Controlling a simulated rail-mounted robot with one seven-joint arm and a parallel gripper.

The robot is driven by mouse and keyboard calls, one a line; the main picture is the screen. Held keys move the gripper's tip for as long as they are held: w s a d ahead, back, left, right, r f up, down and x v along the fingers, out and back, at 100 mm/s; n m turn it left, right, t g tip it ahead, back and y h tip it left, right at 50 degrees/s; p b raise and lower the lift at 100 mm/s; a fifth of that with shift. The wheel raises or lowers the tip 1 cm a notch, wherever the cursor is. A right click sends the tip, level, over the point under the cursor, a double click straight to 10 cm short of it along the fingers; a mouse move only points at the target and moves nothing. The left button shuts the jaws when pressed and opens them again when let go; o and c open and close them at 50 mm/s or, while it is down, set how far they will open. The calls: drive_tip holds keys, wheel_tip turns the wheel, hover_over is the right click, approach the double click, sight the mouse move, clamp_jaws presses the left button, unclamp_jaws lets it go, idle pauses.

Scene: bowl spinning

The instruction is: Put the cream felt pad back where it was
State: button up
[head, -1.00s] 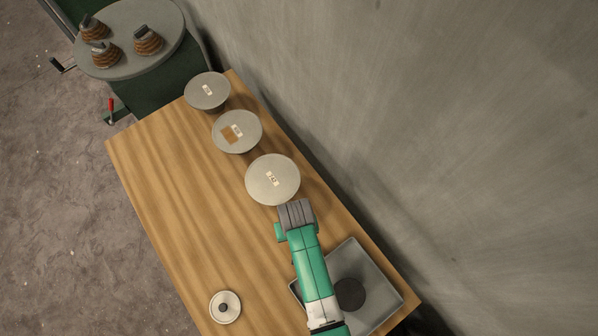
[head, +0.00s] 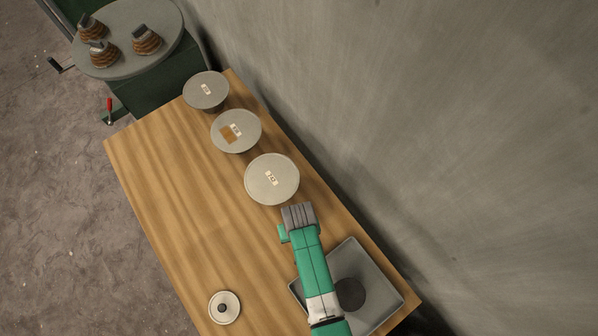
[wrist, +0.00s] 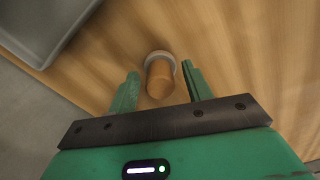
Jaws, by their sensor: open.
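A cylindrical tan piece with a pale rim (wrist: 160,76) stands on the wooden table, between the fingers of my gripper (wrist: 160,69) in the wrist view. The fingers are open, with a gap on each side of the piece. My arm hides it in the head view. A round cream disc with a dark knob (head: 224,307) lies near the table's front-left edge, away from my gripper. Which of these is the cream felt pad, I cannot tell for sure.
Three round grey stands (head: 271,180) with small labels line the wall side; the middle one (head: 237,131) bears a brown square. A grey tray (head: 382,296) holding a dark disc (head: 350,294) lies beside my arm. The table's left part is clear.

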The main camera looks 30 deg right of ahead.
wheel_tip(320, 180, up, 12)
drive_tip(key=p, duration=0.2)
drive_tip(key=shift+r, duration=0.15)
drive_tip(key=w+r+t+h, duration=0.1)
drive_tip(key=w+r+t, duration=0.4)
drive_tip(key=w+r, duration=0.55)
drive_tip(key=w+a+r+n+t, duration=0.1)
drive_tip(key=w+a+r+t, duration=0.15)
drive_tip(key=r, duration=0.75)
drive_tip(key=w+a+r+t, duration=0.1)
drive_tip(key=w+r+t, duration=0.25)
drive_tip(key=r, duration=0.65)
drive_tip(key=w+a+r+n+t, duration=0.1)
drive_tip(key=w+r+t, duration=0.15)
drive_tip(key=r, duration=0.65)
drive_tip(key=s+a+r+t, duration=0.2)
drive_tip(key=s+r+t, duration=0.1)
drive_tip(key=r, duration=0.7)
drive_tip(key=s+a+r+n+t, duration=0.1)
drive_tip(key=s+r+t, duration=0.3)
drive_tip(key=r, duration=0.7)
drive_tip(key=s+a+r+t+y, duration=0.1)
drive_tip(key=s+a+r+t, duration=0.3)
drive_tip(key=s+r, duration=0.3)
wheel_tip(320, 180, up, 3)
drive_tip(key=shift+r+n, duration=0.15)
drive_tip(key=shift+n, duration=0.15)
drive_tip(key=shift+d+t, duration=0.1)
drive_tip(key=shift+t, duration=0.15)
